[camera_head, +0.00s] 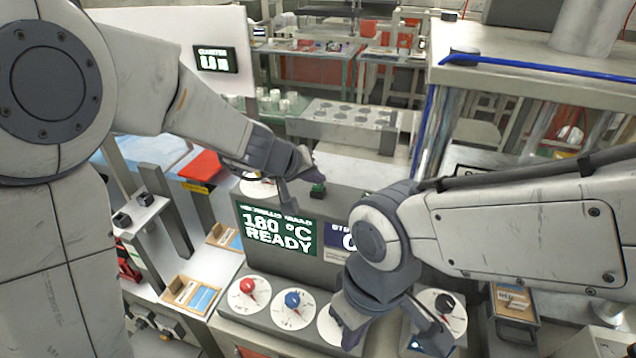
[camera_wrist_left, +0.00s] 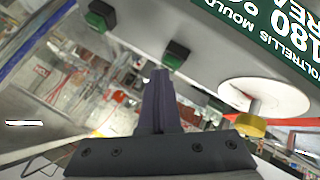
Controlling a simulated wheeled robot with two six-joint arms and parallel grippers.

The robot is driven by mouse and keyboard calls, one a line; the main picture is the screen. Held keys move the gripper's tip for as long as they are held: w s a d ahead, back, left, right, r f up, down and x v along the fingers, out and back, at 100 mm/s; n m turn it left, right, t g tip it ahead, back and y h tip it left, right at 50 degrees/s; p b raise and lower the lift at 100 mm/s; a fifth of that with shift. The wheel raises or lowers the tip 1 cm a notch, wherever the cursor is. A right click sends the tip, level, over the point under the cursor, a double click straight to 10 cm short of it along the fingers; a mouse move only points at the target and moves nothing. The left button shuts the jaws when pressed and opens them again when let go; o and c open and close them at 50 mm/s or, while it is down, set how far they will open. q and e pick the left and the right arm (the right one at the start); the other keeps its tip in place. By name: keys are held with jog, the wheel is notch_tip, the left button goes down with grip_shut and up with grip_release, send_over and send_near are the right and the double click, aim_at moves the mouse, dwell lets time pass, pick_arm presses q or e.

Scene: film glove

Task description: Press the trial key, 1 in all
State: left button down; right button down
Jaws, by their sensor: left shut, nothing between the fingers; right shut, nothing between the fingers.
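The grey console has a top ledge with a green key (camera_head: 317,190) and a second green key (camera_head: 368,195), partly hidden by my right arm. In the left wrist view both dark-based green keys show, one nearer the fingertips (camera_wrist_left: 176,54) and one farther left (camera_wrist_left: 101,16). No label on either key can be read. My left gripper (camera_head: 310,173) is shut and empty, close to the left green key; the wrist view shows its fingertips (camera_wrist_left: 158,73) beside that key, apparently apart from it. My right gripper (camera_head: 350,338) is shut and empty, low over the console front.
A green display (camera_head: 278,232) reads "180 °C READY". A blue panel (camera_head: 346,243) beside it is partly covered. Red (camera_head: 247,286) and blue (camera_head: 292,298) knobs on white dials line the lower console. A black knob (camera_head: 444,303) sits right of my right gripper.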

pick_arm(q)
jog(key=shift+r+p, duration=0.35)
jog(key=shift+r, duration=0.3)
jog(key=shift+r, duration=0.1)
notch_tip(320, 180, up, 5)
jog(key=p, duration=0.4)
dwell(0.5)
